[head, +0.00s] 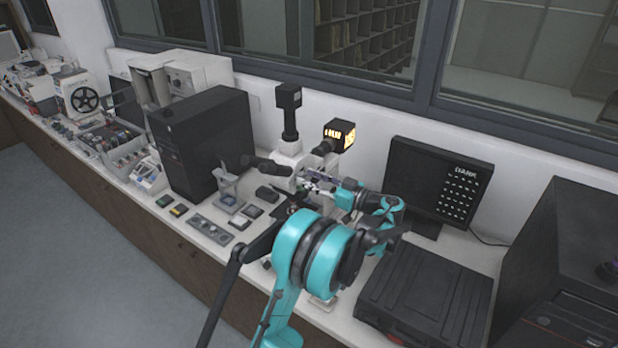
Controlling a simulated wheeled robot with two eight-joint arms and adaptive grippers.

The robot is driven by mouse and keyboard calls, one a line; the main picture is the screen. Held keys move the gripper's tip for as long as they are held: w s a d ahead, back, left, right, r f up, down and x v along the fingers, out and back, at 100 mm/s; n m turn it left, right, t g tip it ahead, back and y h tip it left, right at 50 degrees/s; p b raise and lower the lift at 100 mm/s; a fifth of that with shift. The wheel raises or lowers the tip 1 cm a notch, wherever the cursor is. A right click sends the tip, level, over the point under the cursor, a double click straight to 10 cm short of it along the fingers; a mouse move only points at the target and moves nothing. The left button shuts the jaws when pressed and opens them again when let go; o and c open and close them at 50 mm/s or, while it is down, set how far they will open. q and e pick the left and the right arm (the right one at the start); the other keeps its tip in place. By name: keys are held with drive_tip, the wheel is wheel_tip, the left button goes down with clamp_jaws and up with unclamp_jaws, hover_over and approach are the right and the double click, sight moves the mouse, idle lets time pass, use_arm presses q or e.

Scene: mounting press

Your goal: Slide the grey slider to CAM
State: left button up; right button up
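A white microscope (282,174) with black eyepieces stands against the wall on the counter. A black camera (289,95) sits on top of it, and a black lamp box with a lit orange side (340,134) is at its right. The grey slider and any CAM marking are too small or hidden to make out. My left gripper (314,184) is at the microscope's right side, close to its head, pointing left. Its fingers are small and blend with the microscope parts, so whether they touch anything is unclear. My teal arm hides the microscope's lower right. My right gripper is not in view.
A black computer tower (205,140) stands left of the microscope, with small trays and boxes (212,230) before it. A monitor (436,182) stands right, behind a flat black case (425,295). Another dark tower (560,255) fills the right edge. The floor at left is clear.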

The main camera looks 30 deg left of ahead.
sight(304, 167)
use_arm(q)
drive_tip(key=shift+a, duration=0.6)
clamp_jaws()
drive_tip(key=shift+w+d+b, duration=0.2)
drive_tip(key=shift+w+b, duration=0.1)
drive_tip(key=shift+w, duration=1.45)
drive_tip(key=shift+s+r, duration=0.15)
drive_tip(key=shift+c, duration=1)
unclamp_jaws()
drive_tip(key=shift+o, duration=1)
drive_tip(key=shift+w, duration=0.25)
drive_tip(key=shift+s, duration=0.1)
